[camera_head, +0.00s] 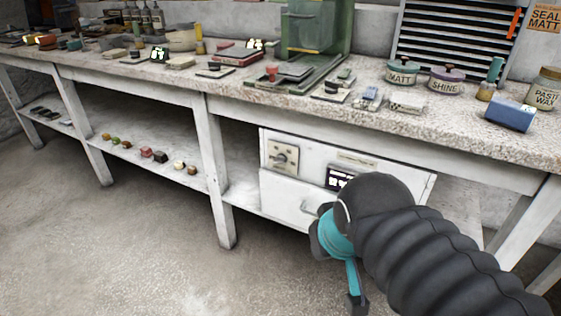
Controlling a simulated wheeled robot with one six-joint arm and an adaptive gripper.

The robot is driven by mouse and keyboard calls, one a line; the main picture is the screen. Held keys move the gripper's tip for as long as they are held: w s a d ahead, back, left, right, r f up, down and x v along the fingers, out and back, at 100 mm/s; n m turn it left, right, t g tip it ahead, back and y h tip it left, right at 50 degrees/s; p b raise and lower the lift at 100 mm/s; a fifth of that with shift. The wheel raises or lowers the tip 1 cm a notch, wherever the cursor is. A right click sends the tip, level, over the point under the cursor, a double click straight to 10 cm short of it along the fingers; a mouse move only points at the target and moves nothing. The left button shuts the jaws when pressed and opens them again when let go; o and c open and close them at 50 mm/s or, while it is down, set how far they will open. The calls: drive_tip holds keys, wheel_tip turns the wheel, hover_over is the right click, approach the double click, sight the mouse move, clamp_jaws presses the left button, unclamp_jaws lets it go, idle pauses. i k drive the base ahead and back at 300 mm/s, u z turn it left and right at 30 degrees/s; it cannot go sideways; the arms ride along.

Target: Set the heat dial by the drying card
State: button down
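The heat dial (283,157) is a grey knob on a beige plate, at the upper left of the front of a white cabinet (292,191) under the bench. Its exact setting is too small to read. An orange card (544,18) reading "SEAL MATT" hangs at the top right, cut off by the picture's edge. I cannot tell whether it is the drying card. My gripper (338,272), teal and dark, is in front of the cabinet's lower part, right of and below the dial and apart from it. My arm partly hides it, and its opening is unclear.
A dark display (340,178) and a pale label strip (357,160) are on the cabinet, partly near my arm. Bench legs flank the cabinet. The floor at left is clear.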

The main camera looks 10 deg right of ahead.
sight(282, 159)
drive_tip(key=z, duration=0.5)
drive_tip(key=k, duration=1)
drive_tip(key=u, duration=0.9)
